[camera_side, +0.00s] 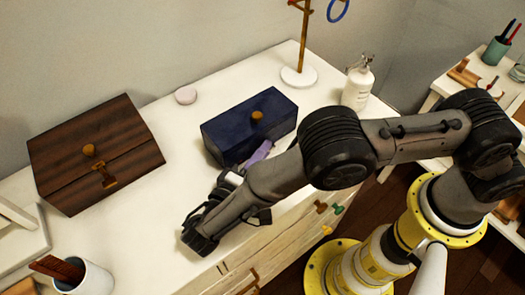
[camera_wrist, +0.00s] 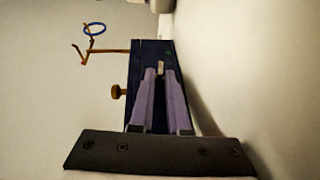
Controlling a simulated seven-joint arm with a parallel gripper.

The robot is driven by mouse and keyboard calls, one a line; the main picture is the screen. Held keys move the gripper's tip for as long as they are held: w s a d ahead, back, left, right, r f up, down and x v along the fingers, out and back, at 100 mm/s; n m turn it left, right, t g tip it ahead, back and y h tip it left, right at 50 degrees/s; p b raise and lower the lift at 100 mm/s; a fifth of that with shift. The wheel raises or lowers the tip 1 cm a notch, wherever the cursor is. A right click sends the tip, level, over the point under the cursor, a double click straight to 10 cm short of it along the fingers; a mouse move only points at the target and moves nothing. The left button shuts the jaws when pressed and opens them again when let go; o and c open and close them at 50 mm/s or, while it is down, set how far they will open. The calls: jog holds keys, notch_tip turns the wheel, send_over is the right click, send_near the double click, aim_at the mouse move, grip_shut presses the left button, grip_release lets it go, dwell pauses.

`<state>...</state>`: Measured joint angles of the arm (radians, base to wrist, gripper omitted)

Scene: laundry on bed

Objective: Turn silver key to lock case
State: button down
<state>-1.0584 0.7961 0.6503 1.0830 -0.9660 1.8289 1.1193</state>
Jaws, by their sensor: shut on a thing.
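A dark blue case (camera_side: 238,130) with a brass knob stands closed on the white dresser; it also shows in the wrist view (camera_wrist: 148,52). My gripper (camera_side: 263,148) is at the front of the case, below its knob, with its purple fingers pointing at the front face. In the wrist view my gripper (camera_wrist: 160,76) is shut on a small pale silver piece, the silver key (camera_wrist: 160,67), at the case front. Most of the key is hidden between the fingertips, and its turn angle cannot be told.
A brown wooden box (camera_side: 85,140) stands at left on the dresser (camera_side: 150,235). A white bottle (camera_side: 357,85) and a wooden stand (camera_side: 304,45) with a blue ring are behind the case at right. Coloured keys or knobs (camera_side: 328,213) show at the dresser's front edge.

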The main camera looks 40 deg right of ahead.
jog(key=c, duration=1)
grip_release()
jog(key=shift+s+a, duration=0.1)
jog(key=shift+a, duration=0.3)
jog(key=v, duration=0.2)
jog(key=shift+s+a+r, duration=0.1)
jog(key=shift+s+a, duration=0.05)
jog(key=shift+a, duration=0.1)
jog(key=r, duration=0.7)
jog(key=shift+d, duration=0.2)
jog(key=shift+d, duration=0.1)
